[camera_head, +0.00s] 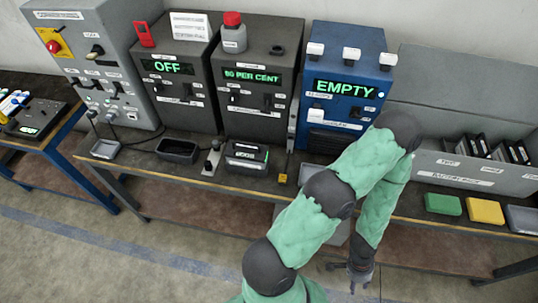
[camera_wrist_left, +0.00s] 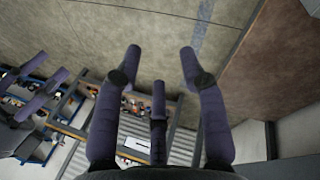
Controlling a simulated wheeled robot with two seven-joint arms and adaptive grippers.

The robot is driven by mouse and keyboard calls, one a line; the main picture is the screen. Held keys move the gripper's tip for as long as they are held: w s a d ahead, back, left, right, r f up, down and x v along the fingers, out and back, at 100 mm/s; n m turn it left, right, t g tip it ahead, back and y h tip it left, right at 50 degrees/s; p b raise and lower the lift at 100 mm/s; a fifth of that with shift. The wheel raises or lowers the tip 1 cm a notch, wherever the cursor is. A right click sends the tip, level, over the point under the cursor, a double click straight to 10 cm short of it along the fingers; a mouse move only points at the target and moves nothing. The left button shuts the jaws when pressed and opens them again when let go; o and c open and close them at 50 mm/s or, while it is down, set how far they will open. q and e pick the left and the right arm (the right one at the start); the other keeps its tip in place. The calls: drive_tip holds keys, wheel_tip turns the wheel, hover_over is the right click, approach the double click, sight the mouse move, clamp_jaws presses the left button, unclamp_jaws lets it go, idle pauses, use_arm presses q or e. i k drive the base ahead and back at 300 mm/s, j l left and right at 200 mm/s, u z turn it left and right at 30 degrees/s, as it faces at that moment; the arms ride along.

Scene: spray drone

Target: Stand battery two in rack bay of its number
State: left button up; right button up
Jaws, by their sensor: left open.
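A dark block with a small lit strip, possibly a battery (camera_head: 247,153), sits in the cradle in front of the black charger reading "80 PER CENT"; I cannot read a number on it. The grey battery rack (camera_head: 462,180) stands at the right, with several dark upright packs in its bays; its small labels are hard to read. My left gripper (camera_head: 361,280) hangs low in front of the table, away from the battery and rack. In the left wrist view my left gripper (camera_wrist_left: 160,60) is open and empty. Purple finger-like parts, apparently my right gripper (camera_wrist_left: 35,97), show at the left there.
A black unit reading "OFF" (camera_head: 176,80) and a blue unit reading "EMPTY" (camera_head: 345,85) stand along the table's back. A green block (camera_head: 443,204) and a yellow block (camera_head: 485,211) lie before the rack. My left arm covers part of the table's middle.

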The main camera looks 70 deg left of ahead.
sight(239, 153)
drive_tip(key=u, duration=0.45)
drive_tip(key=i+u, duration=0.1)
drive_tip(key=u, duration=0.75)
drive_tip(key=l+u, duration=0.1)
drive_tip(key=u, duration=0.35)
drive_tip(key=i+l+u, duration=0.1)
drive_tip(key=u, duration=0.75)
drive_tip(key=l+u, duration=0.15)
drive_tip(key=u, duration=0.3)
